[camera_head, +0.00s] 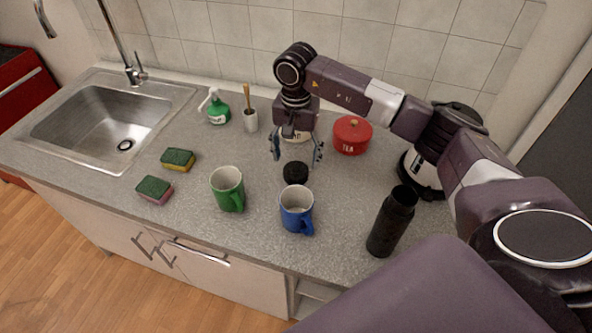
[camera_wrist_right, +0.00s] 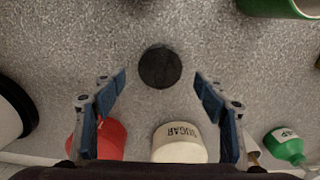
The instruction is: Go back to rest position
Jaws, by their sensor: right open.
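My right gripper (camera_head: 297,155) is open and empty above the counter, pointing down. In the right wrist view its fingers (camera_wrist_right: 160,84) stand wide apart. A small black round object (camera_head: 295,173) lies on the counter just in front of the fingers. It also shows in the right wrist view (camera_wrist_right: 160,66), beyond the fingertips and not gripped. A cream canister (camera_head: 296,135) marked SUGAR in the right wrist view (camera_wrist_right: 179,145) stands behind the gripper and is partly hidden by it. My left gripper is not in view.
A red TEA canister (camera_head: 352,135) and a kettle (camera_head: 424,172) stand right of the gripper. A blue mug (camera_head: 296,209), green mug (camera_head: 228,188) and black bottle (camera_head: 390,222) stand nearer the front. Two sponges (camera_head: 178,159), a soap bottle (camera_head: 218,112) and the sink (camera_head: 100,118) are left.

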